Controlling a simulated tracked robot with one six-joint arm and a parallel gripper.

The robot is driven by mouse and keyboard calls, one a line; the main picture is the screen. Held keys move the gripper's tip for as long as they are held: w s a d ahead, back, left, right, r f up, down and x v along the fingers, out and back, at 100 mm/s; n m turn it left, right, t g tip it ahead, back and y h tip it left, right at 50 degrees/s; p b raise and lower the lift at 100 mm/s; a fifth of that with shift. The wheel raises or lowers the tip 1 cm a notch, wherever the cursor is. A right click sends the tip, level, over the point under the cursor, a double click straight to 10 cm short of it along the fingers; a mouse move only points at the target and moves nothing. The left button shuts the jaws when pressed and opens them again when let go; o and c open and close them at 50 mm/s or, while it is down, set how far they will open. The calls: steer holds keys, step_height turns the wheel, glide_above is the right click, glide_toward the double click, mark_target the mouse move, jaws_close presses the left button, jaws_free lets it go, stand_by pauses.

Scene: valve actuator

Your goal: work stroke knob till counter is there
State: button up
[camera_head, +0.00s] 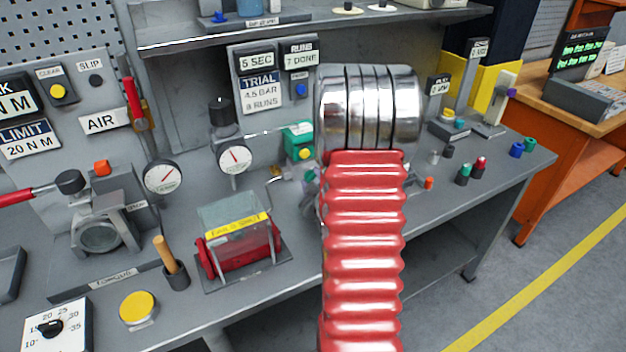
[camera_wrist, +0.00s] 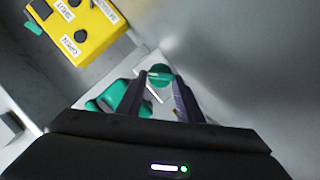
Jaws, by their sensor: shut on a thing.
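In the wrist view the two dark fingers of my gripper (camera_wrist: 161,98) are closed around a small green knob (camera_wrist: 160,73), which shows at their tips. A thin light rod or edge shows between the fingers. A larger green part (camera_wrist: 110,101) lies just left of the left finger. In the head view my red bellows arm and chrome wrist hide the gripper and the knob. A counter plate (camera_head: 299,55) on the back panel reads "RUNS 7 DONE". The trial plate (camera_head: 262,94) below and left of it reads "4.5 BAR 8 RUNS". A timer plate (camera_head: 257,61) reads "5 SEC".
A yellow box (camera_wrist: 80,28) with dark buttons stands upper left in the wrist view. Left of my arm are a green unit with a yellow button (camera_head: 300,140), a gauge (camera_head: 235,159) and a guarded red cylinder (camera_head: 240,245). Several small coloured parts lie right of my arm.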

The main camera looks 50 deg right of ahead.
steer(key=shift+a+n, duration=0.15)
steer(key=shift+n, duration=0.15)
stand_by(0.4)
steer(key=o, duration=1.1)
